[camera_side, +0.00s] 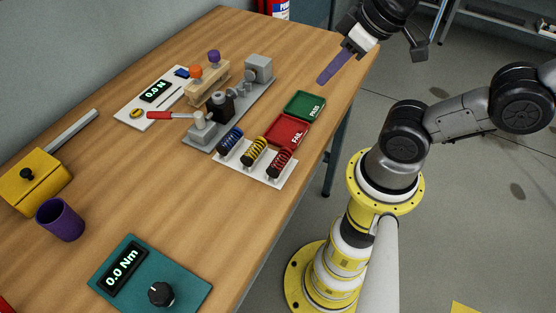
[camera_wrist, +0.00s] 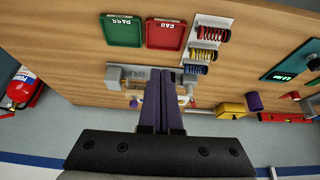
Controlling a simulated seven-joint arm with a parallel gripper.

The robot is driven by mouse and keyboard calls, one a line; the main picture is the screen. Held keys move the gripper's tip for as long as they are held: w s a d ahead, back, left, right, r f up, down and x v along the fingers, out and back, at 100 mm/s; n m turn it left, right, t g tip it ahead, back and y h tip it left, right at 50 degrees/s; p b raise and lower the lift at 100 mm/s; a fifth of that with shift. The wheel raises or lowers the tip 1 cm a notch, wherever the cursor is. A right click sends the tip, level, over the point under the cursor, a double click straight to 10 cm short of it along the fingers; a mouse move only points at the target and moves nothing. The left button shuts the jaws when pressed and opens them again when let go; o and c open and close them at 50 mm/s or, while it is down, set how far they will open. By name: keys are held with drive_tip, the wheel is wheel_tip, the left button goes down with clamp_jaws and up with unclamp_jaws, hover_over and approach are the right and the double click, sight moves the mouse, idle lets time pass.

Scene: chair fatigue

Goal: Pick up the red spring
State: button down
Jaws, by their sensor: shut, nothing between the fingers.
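The red spring (camera_side: 280,160) sits on a white holder plate (camera_side: 231,158), at the right end of a row with a yellow spring (camera_side: 255,150) and a blue spring (camera_side: 231,139). In the wrist view the red spring (camera_wrist: 214,34) is at the upper right, beyond the fingertips. My gripper (camera_side: 323,79) is in the air above the far right part of the table, well away from the springs. Its purple fingers (camera_wrist: 164,77) are closed together with nothing between them.
A red FAIL tray (camera_side: 284,134) and green PASS tray (camera_side: 304,106) lie beside the springs. A grey test fixture (camera_side: 230,112) with a red-handled lever stands behind. A teal torque meter (camera_side: 186,294), purple cup (camera_side: 61,220) and yellow box (camera_side: 34,183) are on the near left.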

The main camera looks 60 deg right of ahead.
drive_tip(key=c, duration=0.6)
unclamp_jaws()
drive_tip(key=g, duration=0.6)
hover_over(283, 153)
wheel_tip(283, 153, down, 14)
drive_tip(key=shift+r, duration=0.2)
